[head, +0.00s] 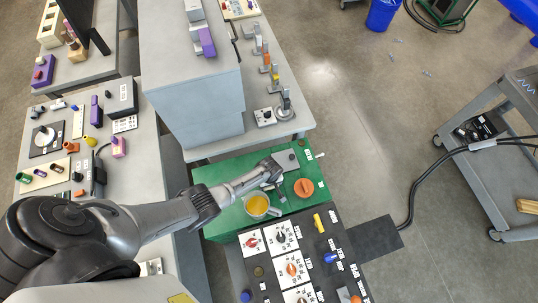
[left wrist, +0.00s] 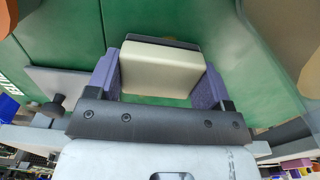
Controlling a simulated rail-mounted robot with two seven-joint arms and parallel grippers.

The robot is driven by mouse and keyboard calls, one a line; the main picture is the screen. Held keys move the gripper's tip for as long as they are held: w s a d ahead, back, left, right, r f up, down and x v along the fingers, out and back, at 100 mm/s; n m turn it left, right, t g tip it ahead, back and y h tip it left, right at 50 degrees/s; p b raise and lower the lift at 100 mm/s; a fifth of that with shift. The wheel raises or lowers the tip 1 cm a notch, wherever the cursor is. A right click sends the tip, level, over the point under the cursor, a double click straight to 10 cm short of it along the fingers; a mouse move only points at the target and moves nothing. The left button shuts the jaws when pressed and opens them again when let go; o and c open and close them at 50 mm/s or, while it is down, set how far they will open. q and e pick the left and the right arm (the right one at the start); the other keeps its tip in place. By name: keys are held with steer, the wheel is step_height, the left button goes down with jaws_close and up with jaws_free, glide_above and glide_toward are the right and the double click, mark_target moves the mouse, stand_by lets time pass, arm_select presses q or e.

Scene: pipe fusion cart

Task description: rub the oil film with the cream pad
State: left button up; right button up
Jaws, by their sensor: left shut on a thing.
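My left gripper (head: 276,183) is low over the green top (head: 225,175) in the head view. In the left wrist view its purple fingers (left wrist: 155,82) are shut on the cream pad (left wrist: 160,66), a pale block with a dark strip along its far edge. Green surface shows around the pad; I cannot tell whether they touch. A round grey-rimmed vessel (head: 275,212) with a yellow-amber inside (head: 257,204) sits just below-left of the gripper in the head view. I cannot make out a distinct oil film. My right gripper is not in view.
An orange round piece (head: 304,187) lies right of the gripper. A grey plate (head: 286,160) is just above it. A dark panel with several knobs (head: 285,262) stands in front. A grey cabinet (head: 195,95) rises behind. Open floor (head: 400,130) lies to the right.

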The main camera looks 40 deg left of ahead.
mark_target(272, 193)
arm_select(q)
steer(key=shift+s+d+p, duration=0.35)
steer(key=shift+s+d, duration=0.15)
steer(key=shift+d, duration=0.25)
steer(key=shift+s+d+p, duration=0.35)
steer(key=shift+s+d, duration=0.15)
steer(key=shift+d, duration=0.25)
steer(key=shift+s+d, duration=0.1)
